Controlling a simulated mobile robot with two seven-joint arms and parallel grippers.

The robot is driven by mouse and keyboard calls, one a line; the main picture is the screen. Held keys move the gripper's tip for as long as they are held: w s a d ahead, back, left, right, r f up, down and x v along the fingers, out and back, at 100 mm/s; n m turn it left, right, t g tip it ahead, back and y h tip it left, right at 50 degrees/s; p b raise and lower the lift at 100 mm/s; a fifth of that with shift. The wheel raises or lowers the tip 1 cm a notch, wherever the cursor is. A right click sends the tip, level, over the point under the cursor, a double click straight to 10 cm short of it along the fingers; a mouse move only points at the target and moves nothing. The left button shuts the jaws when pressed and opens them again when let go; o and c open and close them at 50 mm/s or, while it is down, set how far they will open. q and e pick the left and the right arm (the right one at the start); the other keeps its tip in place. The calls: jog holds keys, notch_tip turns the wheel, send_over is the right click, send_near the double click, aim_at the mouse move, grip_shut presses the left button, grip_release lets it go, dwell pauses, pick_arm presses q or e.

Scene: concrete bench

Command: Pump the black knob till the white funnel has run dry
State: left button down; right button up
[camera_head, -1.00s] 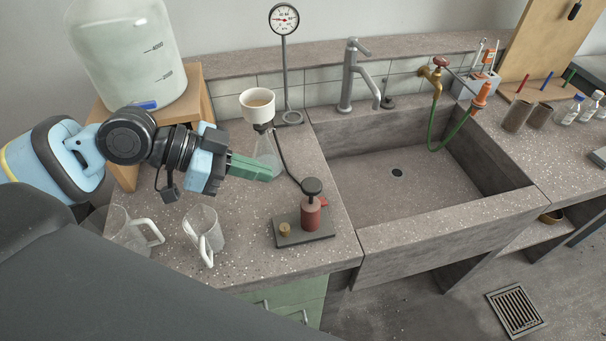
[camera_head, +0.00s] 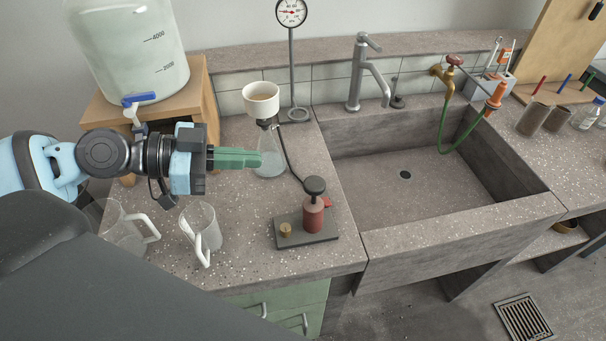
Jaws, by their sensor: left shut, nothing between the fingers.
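The black knob (camera_head: 315,186) tops a red hand pump (camera_head: 313,214) on a dark base plate (camera_head: 292,236) at the front of the bench. The white funnel (camera_head: 261,99) sits upright on a clear conical flask (camera_head: 269,153); brownish content shows inside it. A black hose (camera_head: 287,160) runs from the flask's neck area toward the pump. My left gripper (camera_head: 258,159) is shut and empty, its green fingers pointing right, overlapping the flask's left side in the picture. I cannot tell whether they touch. The knob is to its lower right, apart. My right gripper is not in view.
Two clear jugs (camera_head: 201,233) (camera_head: 121,229) stand at the front left. A large bottle with a blue tap (camera_head: 139,98) stands on a wooden stand (camera_head: 203,92). A pressure gauge (camera_head: 291,13) rises behind the funnel. The sink (camera_head: 398,213) is right of the pump.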

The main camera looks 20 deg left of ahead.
pick_arm(q)
jog(key=shift+w+d, duration=0.15)
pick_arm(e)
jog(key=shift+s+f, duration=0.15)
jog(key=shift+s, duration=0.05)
pick_arm(q)
jog(key=p, duration=0.3)
send_over(314, 186)
jog(key=a, duration=0.2)
jog(key=shift+f, duration=1)
notch_tip(314, 186, down, 3)
jog(key=shift+s+f, duration=0.2)
jog(key=shift+f, duration=0.6)
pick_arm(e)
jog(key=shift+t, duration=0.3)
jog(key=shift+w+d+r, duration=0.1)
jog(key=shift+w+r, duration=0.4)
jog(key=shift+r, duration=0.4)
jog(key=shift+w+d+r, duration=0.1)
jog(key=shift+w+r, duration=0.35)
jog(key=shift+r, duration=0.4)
